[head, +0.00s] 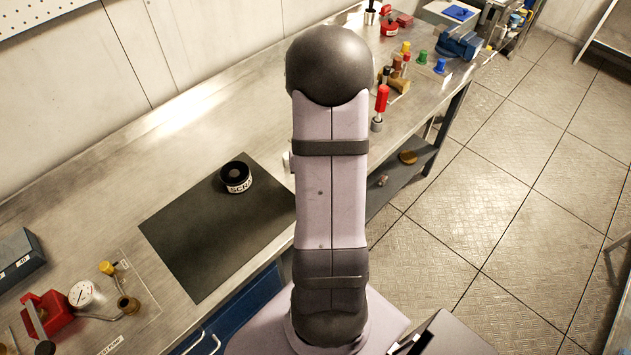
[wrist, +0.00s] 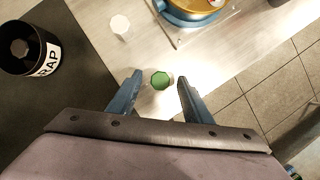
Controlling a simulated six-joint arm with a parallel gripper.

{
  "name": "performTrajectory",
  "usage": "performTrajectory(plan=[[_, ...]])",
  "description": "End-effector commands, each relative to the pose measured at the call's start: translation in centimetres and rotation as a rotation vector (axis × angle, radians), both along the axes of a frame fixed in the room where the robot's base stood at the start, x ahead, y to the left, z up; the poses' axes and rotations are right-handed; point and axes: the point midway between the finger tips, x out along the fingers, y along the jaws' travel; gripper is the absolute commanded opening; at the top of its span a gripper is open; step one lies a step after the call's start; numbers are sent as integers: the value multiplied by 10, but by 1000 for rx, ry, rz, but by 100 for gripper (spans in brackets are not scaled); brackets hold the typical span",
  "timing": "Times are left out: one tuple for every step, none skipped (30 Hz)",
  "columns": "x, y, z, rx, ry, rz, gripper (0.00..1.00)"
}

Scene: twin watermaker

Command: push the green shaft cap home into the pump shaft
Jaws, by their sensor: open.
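A green cap (wrist: 161,80) shows in the wrist view, its faceted top facing the camera, near the pale metal bench surface. My gripper (wrist: 159,84) is open, with one blue finger on each side of the cap and visible gaps to both. I cannot tell how high the fingers are or what is under the cap. A round blue and gold body (wrist: 188,14) on a plate is cut off by the top edge; I cannot tell if it is the pump. No pump shaft is clearly visible. In the head view my arm hides the gripper and this cap.
A black scrap cup (head: 236,178) stands on a dark mat (head: 215,235). A red-handled tool (head: 382,99) and a blue vise (head: 460,45) are at the bench's right; a gauge (head: 82,294) is at left.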

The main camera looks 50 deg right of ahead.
Motion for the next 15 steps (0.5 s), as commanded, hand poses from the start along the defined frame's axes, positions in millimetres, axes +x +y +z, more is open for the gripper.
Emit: performTrajectory(plan=[[2,-2,-11,0,0,0,45],[3,-3,-14,0,0,0,45],[4,-4,-17,1,1,0,45],[5,-4,-19,0,0,0,45],[5,-5,-20,0,0,0,45],[6,-5,-21,-1,-1,0,45],[6,-6,-21,-1,-1,0,45],[7,-6,-21,-1,-1,0,45],[7,-6,-20,-1,-1,0,45],[7,-6,-20,-1,-1,0,45],[6,-6,-20,-1,-1,0,45],[6,-6,-20,-1,-1,0,45],[6,-6,-20,-1,-1,0,45],[6,-6,-20,-1,-1,0,41],[6,-6,-20,-1,-1,0,31]])
